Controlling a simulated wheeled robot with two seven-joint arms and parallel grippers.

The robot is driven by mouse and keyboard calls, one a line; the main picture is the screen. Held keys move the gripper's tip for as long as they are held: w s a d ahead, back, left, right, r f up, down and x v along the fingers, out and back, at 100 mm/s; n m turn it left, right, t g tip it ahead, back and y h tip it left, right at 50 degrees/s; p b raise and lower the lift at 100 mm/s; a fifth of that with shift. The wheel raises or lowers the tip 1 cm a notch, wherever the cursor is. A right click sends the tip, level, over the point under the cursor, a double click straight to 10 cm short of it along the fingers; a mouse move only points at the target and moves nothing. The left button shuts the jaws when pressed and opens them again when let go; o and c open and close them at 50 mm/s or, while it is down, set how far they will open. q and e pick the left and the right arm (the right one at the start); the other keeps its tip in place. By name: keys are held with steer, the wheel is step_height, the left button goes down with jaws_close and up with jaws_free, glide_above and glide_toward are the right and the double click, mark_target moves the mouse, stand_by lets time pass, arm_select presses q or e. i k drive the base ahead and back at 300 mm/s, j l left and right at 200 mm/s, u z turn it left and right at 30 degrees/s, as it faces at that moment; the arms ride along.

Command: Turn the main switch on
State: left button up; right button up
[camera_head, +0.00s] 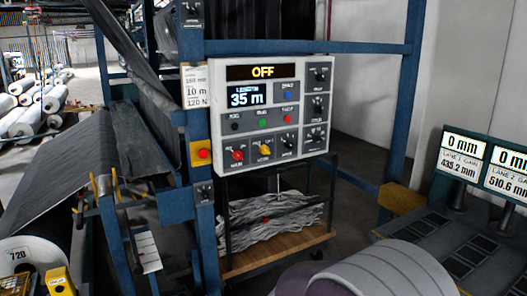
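A light grey control panel (270,108) faces me from a blue frame in the middle of the view. Its top display (263,72) reads OFF in yellow. A screen (246,95) below it reads 35 m. The red rotary knob (238,155) at the panel's lower left has a label below it that appears to read MAIN. A yellow knob (265,150) and a black knob (288,142) sit to its right. Neither of my grippers shows in this view, and nothing touches the panel.
A yellow box with a red button (201,153) is on the blue post left of the panel. A wooden-based cart (275,250) with grey scraps stands below. Two displays (465,153) reading 0 mm stand at right.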

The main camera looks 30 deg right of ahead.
mark_target(237, 155)
steer(key=i+l+u, duration=0.1)
steer(key=l, duration=0.35)
steer(key=i+l, duration=0.15)
steer(key=l, duration=0.3)
steer(key=i+l+u, duration=0.15)
steer(key=l, duration=0.3)
steer(key=i+l, duration=0.1)
steer(key=l, duration=0.4)
steer(key=i+l+u, duration=0.15)
steer(key=l, duration=0.3)
